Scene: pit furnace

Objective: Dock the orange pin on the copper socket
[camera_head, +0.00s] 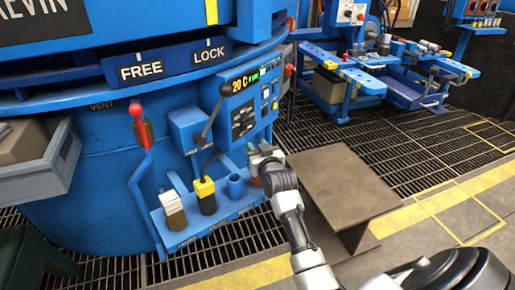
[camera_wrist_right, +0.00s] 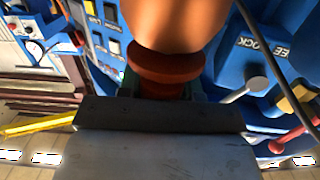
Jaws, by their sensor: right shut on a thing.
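My right gripper (camera_head: 262,162) is at the right end of the blue shelf on the furnace's front. In the right wrist view the gripper (camera_wrist_right: 160,92) is shut on the reddish-brown collar of a rounded orange piece (camera_wrist_right: 178,22), which I take for the orange pin. The piece is cut off by the top of that view. In the head view the gripper mostly hides what it holds. I cannot make out a copper socket for certain in either view. My left gripper is not in view.
A red-knobbed lever (camera_head: 137,110) and a grey lever (camera_head: 213,115) stand above. A brown steel stand (camera_head: 345,182) is right of the gripper.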

